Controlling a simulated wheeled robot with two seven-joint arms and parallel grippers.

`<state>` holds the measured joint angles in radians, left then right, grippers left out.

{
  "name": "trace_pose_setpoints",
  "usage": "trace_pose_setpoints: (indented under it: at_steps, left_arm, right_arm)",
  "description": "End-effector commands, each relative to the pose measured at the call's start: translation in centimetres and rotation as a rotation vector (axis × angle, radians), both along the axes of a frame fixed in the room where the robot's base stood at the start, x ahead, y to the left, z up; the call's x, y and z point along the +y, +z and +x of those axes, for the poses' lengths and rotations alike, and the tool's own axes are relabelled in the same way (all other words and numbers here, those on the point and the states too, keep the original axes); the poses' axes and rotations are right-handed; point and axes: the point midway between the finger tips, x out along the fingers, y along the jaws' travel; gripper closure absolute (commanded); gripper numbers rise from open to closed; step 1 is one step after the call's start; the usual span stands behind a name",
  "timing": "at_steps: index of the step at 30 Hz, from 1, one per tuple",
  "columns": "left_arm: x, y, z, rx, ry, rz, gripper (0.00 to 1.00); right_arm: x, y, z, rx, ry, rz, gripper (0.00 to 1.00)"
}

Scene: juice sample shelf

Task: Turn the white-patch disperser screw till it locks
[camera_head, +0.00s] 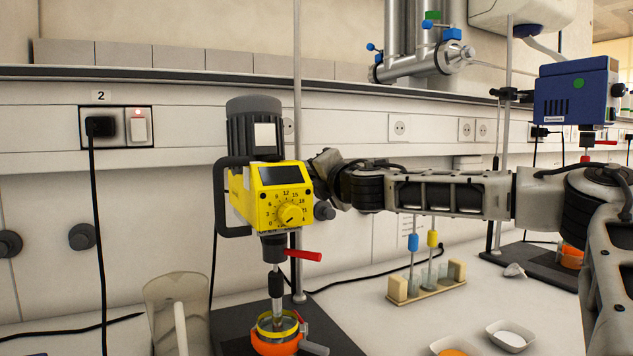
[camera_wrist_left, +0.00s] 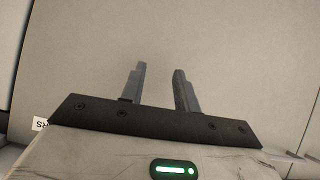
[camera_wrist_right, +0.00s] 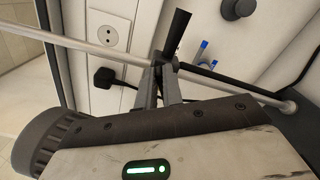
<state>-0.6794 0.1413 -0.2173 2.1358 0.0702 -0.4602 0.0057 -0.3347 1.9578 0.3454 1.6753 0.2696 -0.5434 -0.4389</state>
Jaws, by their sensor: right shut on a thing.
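The white-patch disperser (camera_head: 285,195) stands left of centre in the head view, with a yellow body, a dial, a grey motor and a white patch (camera_head: 264,136). My right gripper (camera_wrist_right: 164,72) comes in from the right behind its yellow body, so its fingertips are hidden in the head view. In the right wrist view it is shut on a dark screw (camera_wrist_right: 178,34) beside the metal rod.
A glass beaker (camera_head: 178,300) stands left of the disperser's base. A tube rack (camera_head: 428,284) and white dishes (camera_head: 510,336) are on the bench to the right. A blue disperser (camera_head: 575,92) with a green patch stands farther right. A black cable hangs from the wall socket.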

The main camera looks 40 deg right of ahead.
Motion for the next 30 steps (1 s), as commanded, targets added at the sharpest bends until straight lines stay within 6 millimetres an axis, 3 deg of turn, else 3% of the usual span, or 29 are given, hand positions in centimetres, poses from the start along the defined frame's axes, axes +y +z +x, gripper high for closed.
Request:
trace_pose_setpoints:
  at_steps: [1,15,30]
  left_arm:
    - [-0.08,-0.37,0.07,-0.003,0.004,-0.007,0.69]
    - [-0.27,-1.09,0.0,-0.009,0.01,-0.039,0.69]
    - [-0.36,-0.95,-0.02,-0.017,0.013,-0.055,0.69]
  right_arm:
    - [0.42,-1.4,0.09,0.006,0.015,0.046,1.0]
    - [0.35,-1.72,0.08,-0.107,0.015,0.403,1.0]
    - [0.39,-1.55,0.09,-0.152,0.015,0.536,1.0]
